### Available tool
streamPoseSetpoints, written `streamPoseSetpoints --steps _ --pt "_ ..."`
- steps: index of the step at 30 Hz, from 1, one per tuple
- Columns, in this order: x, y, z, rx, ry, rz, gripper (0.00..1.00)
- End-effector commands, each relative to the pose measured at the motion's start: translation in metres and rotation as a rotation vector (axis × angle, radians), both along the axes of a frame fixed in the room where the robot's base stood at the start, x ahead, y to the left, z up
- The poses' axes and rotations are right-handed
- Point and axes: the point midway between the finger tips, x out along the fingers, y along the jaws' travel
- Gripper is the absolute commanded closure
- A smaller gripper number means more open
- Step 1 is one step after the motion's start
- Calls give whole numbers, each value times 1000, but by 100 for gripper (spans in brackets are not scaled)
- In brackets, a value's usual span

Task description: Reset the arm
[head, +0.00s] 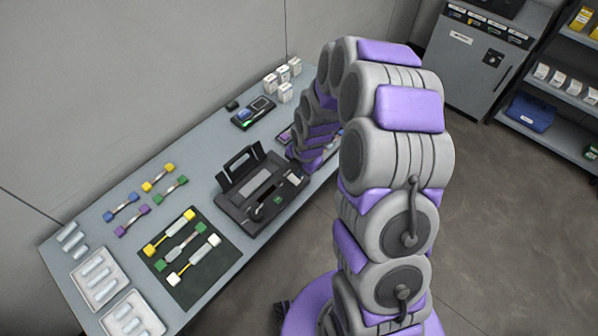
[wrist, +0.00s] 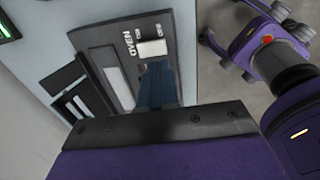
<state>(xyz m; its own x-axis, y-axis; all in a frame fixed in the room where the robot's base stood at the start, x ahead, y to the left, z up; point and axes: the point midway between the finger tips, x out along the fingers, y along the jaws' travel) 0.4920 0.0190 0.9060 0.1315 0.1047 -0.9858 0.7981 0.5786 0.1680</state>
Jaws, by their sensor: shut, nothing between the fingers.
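My arm arches from my base over the right part of the table in the head view. My gripper (wrist: 160,124) shows in the wrist view as a dark bar with screws above a purple body; it is shut and empty. Its tips are hidden from the head view by the arm. The black splicer (head: 262,190) stands open on the table in the head view, left of my arm.
The grey table (head: 200,150) runs along the wall. A dark mat (head: 215,262) holds several connector pieces, with more pieces behind. White trays (head: 75,285) lie at the near left. A small device (head: 253,112) and white boxes (head: 285,92) stand farther back. Shelves (head: 560,85) stand at right.

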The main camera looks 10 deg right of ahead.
Motion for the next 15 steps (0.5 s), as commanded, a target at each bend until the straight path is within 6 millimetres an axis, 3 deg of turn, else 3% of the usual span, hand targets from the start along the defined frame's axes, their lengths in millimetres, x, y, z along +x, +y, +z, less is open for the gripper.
streamPoseSetpoints --steps 1,7,15 --pt "0 -2 15 -1 -5 -3 100" --pt "-5 4 53 -10 -5 -1 100" --pt "-10 -2 81 -6 -1 -3 100"
